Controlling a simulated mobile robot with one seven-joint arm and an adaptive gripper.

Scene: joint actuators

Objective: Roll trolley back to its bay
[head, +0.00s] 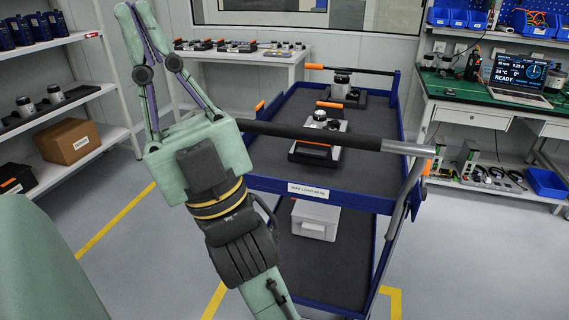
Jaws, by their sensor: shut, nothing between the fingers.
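The blue trolley (345,199) stands in the middle of the head view, with dark decks and a white label on its near edge. The handle's left end is hidden behind my gripper. My gripper (130,10) is shut and empty, its long green fingers meeting at the top, left of the trolley. Its green palm overlaps the handle's left end in the picture; I cannot tell whether they touch. Yellow floor lines (116,219) show left of the trolley, and a yellow corner (394,293) at its lower right.
Actuators on black trays (313,155) sit on the upper deck, and a grey box (315,219) on the lower. Shelves (75,97) stand left, a white table (240,54) behind, and a green-topped workbench (480,93) right. Grey floor is clear at lower right.

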